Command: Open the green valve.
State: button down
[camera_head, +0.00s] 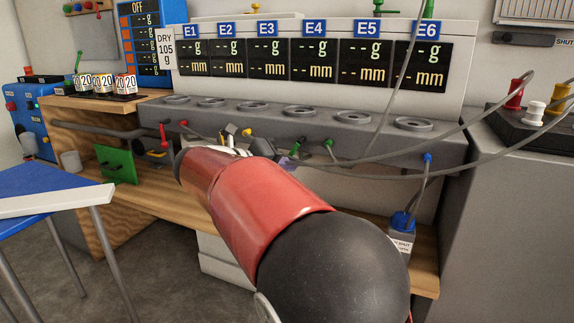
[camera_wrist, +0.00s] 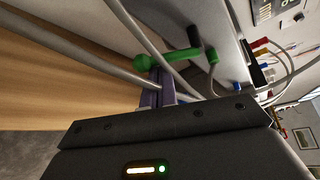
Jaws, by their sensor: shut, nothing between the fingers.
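The green valve (camera_wrist: 172,58) has a lever with a rounded end, and it lies just beyond my fingertips in the wrist view. In the head view a green fitting (camera_head: 328,144) sits on the front of the grey bench unit, and a smaller green bit (camera_head: 294,149) shows beside my fingers. My gripper (camera_wrist: 156,78) has purple fingers, closed together and empty, pointing at the lever near its rounded end. I cannot tell whether they touch it.
Grey hoses (camera_wrist: 90,52) cross close to my fingers and the lever. The grey bench unit (camera_head: 385,150) carries several ring-shaped stations below a display panel (camera_head: 315,60). A blue fitting (camera_head: 427,158) with a hose is on the right.

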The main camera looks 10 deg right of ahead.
jog(key=shift+w+a+r+m+y+p, duration=0.1)
jog(key=shift+r+m+y+p, duration=0.2)
jog(key=shift+p, duration=0.55)
jog(key=shift+w+a+r+m+t+y+p, duration=0.3)
jog(key=shift+r+m+t+y+p, duration=0.2)
jog(key=shift+m+y+p, duration=0.6)
jog(key=shift+w+a+r+m+t+y+p, duration=0.2)
jog(key=shift+a+r+m+t+y+p, duration=0.3)
jog(key=shift+m+y+p, duration=0.55)
jog(key=shift+w+a+r+m+t+y+p, duration=0.25)
jog(key=shift+r+m+t+y+p, duration=0.25)
jog(key=shift+m+y+p, duration=0.6)
jog(key=shift+h+p, duration=0.25)
jog(key=shift+p, duration=0.05)
